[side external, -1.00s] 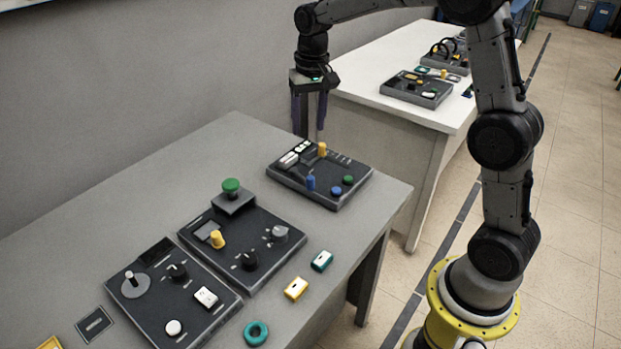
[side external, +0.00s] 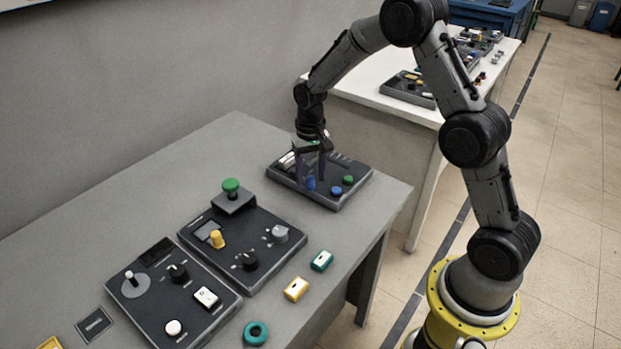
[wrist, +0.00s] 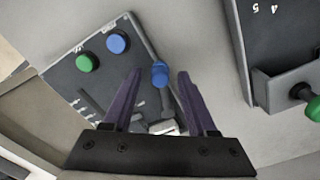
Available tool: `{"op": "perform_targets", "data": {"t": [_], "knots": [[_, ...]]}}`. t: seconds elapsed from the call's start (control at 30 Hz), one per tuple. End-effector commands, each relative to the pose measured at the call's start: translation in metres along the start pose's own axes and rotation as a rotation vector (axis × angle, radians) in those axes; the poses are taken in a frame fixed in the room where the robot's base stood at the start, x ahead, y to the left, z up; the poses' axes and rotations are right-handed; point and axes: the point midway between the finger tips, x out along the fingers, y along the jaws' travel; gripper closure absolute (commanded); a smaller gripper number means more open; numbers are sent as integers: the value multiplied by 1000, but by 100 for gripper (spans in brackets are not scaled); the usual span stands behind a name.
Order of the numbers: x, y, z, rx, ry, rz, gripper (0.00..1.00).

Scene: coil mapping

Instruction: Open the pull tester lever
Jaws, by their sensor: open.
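A dark panel (side external: 342,200) lies at the far end of the grey table. A short blue-topped lever (side external: 310,185) stands upright on it. I cannot read a label naming it as the pull tester. My gripper (side external: 311,178) is over this panel, pointing down, with its purple fingers open. In the wrist view the blue lever top (wrist: 160,72) shows between the two fingertips (wrist: 158,75), nearer the right one, with no clear contact. The panel (wrist: 66,84) also shows there.
Green (side external: 348,180) and blue (side external: 336,191) buttons sit on the same panel. A second panel (side external: 262,222) with a green knob (side external: 231,186) and a third panel (side external: 150,310) stand nearer. Yellow (side external: 296,289) and teal (side external: 322,261) blocks lie near the table edge.

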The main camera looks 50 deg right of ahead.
Motion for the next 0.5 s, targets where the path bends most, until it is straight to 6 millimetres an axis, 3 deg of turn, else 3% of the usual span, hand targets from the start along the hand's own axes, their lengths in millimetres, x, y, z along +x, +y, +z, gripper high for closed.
{"op": "perform_targets", "data": {"t": [0.2,0.47,0.5], "knots": [[14,0,0,0,0,0,42],[14,0,0,0,0,0,42],[14,0,0,0,0,0,48]]}}
